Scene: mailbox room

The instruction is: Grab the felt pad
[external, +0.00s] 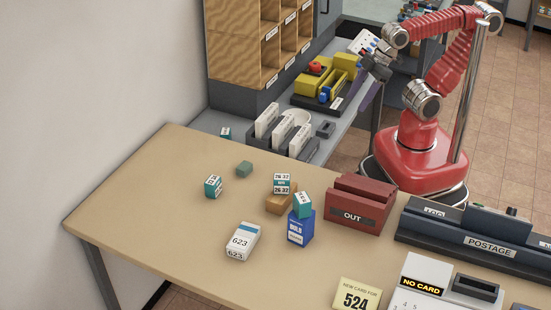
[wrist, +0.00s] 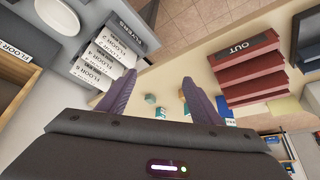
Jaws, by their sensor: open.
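A small plain grey-green block (external: 244,168), which looks most like the felt pad, lies on the tan desk (external: 150,205) towards its back left. In the wrist view a small teal piece (wrist: 150,99) between the fingers may be the same block. My gripper (external: 366,94) is beyond the desk's far edge, by the yellow organiser, well away from the block. Its purple fingers (wrist: 158,78) are spread apart with nothing held.
Teal-and-white boxes (external: 213,187), an orange-brown block (external: 278,202), a blue box (external: 300,228) and a white 623 box (external: 243,241) stand on the desk. The red OUT tray (external: 362,203) and white folders (external: 284,133) flank the way in.

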